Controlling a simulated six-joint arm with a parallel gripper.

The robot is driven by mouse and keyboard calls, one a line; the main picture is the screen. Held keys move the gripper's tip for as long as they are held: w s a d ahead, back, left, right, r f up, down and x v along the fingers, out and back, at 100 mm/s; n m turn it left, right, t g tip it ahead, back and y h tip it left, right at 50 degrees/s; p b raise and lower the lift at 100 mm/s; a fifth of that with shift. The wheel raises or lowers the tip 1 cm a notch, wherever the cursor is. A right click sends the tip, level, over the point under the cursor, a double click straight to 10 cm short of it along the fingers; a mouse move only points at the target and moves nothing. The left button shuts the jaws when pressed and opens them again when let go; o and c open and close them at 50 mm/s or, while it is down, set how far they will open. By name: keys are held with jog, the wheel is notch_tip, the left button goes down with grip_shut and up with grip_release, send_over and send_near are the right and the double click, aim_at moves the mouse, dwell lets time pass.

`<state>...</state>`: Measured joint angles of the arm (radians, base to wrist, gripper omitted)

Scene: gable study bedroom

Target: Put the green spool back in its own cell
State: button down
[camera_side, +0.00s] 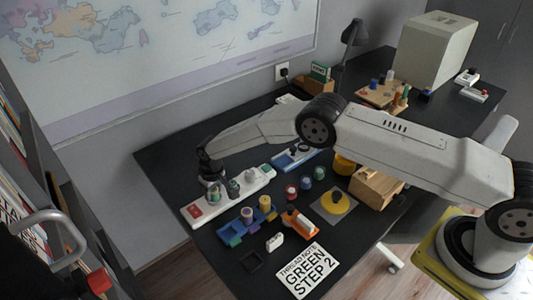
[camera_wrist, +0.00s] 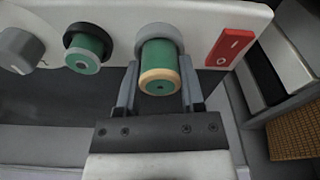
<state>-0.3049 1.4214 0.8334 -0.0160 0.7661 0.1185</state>
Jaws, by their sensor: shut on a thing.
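A green spool with a tan end (camera_wrist: 160,68) is between the two fingers of my gripper (camera_wrist: 158,92) in the wrist view. The fingers are shut on its sides. In the side view my gripper (camera_side: 212,180) is low over the left part of the strip (camera_side: 222,202), and the spool is mostly hidden.
A red switch (camera_wrist: 230,47) is right of the held spool. A green piece with a grey end (camera_wrist: 84,54) and a grey knob (camera_wrist: 20,48) are left. Several small spools (camera_side: 305,183), an orange holder (camera_side: 299,224) and a printed note (camera_side: 306,270) lie nearby.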

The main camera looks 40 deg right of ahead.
aim_at(214, 190)
jog(key=shift+r, duration=0.15)
jog(key=shift+r, duration=1.3)
jog(key=shift+s+d+r, duration=0.15)
jog(key=shift+s+r, duration=0.4)
jog(key=shift+r, duration=0.35)
jog(key=s+d+r, duration=0.3)
jog(key=s+r, duration=0.5)
jog(key=s, duration=0.4)
jog(key=shift+s+r, duration=0.15)
jog(key=shift+s, duration=0.05)
jog(key=shift+d, duration=0.15)
jog(key=shift+s, duration=0.15)
jog(key=s+a+f, duration=0.1)
jog(key=s+a, duration=0.1)
jog(key=s, duration=0.9)
jog(key=shift+s+f, duration=0.15)
jog(key=shift+s, duration=0.05)
